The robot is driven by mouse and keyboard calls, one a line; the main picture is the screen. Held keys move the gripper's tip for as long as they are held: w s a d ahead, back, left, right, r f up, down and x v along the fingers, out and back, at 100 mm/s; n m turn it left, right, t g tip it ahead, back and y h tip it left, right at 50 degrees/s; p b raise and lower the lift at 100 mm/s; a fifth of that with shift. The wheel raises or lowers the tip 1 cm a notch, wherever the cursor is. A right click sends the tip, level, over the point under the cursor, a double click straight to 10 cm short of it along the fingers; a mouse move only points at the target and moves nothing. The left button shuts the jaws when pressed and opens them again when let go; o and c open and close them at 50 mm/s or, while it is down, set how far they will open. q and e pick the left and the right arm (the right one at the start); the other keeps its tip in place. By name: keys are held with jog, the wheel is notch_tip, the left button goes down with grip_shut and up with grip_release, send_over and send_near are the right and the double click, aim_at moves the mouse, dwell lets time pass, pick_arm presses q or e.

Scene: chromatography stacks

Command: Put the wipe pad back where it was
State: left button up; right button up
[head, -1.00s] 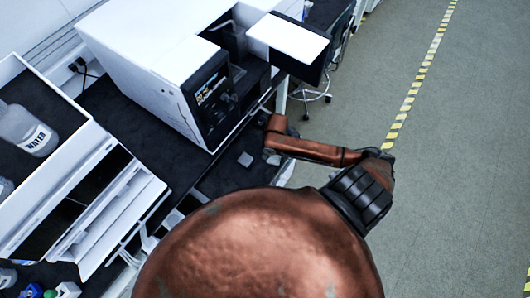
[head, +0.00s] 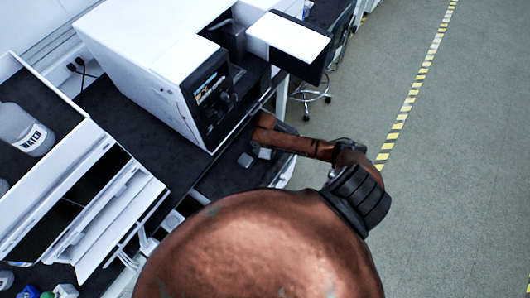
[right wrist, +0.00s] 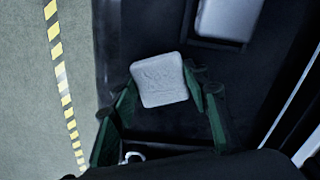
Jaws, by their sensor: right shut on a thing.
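The wipe pad (right wrist: 158,80) is a pale, square, textured pad between the fingertips of my right gripper (right wrist: 163,88) in the right wrist view. The gripper is shut on it, with a green finger on each side. In the head view the right gripper (head: 264,150) is small and partly hidden by my arm, over the dark bench by the instrument's front. Whether the pad touches the bench is unclear. My left gripper is not in view.
A white instrument (head: 150,60) stands behind. A white shelf unit with a water bottle (head: 28,132) is at left. Open floor (head: 460,170) lies at right.

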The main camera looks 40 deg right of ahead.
aim_at(265, 153)
jog(key=shift+f, duration=0.1)
jog(key=o, duration=1.1)
notch_tip(265, 153, up, 12)
jog(key=p, duration=0.1)
